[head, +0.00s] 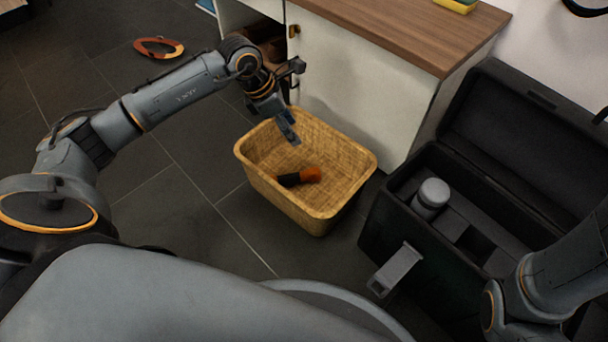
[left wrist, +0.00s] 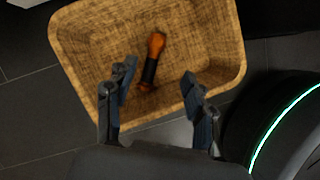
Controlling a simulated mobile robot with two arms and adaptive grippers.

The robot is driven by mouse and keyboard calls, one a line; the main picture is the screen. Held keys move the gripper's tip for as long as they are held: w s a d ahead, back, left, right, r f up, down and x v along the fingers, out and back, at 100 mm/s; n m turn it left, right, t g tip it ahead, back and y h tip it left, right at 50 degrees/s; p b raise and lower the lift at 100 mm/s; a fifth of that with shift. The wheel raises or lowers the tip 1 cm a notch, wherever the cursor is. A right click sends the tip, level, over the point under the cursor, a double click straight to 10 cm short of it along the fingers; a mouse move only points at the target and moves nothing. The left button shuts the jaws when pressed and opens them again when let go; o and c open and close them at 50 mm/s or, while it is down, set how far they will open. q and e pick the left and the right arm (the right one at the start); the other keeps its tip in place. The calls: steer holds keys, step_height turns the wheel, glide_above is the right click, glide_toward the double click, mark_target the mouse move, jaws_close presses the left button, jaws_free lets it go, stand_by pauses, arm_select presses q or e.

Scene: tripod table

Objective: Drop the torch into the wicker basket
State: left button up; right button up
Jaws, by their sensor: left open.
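The wicker basket (head: 335,152) stands on the dark floor in the middle of the head view; its inside fills much of the left wrist view (left wrist: 205,42). The torch (head: 300,177), black with an orange head, lies on the basket's bottom. It also shows in the left wrist view (left wrist: 152,60), apart from the fingers. My left gripper (head: 290,138) is above the basket's rim at the far left side, open and empty; its two fingers show spread in the left wrist view (left wrist: 160,92). My right gripper is out of view; only part of that arm shows at the lower right.
A white cabinet (head: 362,85) with a wooden top and an open front stands behind the basket. A black open case (head: 400,225) holding a grey cylinder (head: 431,196) is at the right. An orange ring-shaped object (head: 159,47) lies on the floor, upper left.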

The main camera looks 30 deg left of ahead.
arm_select(q)
steer(key=v, duration=0.7)
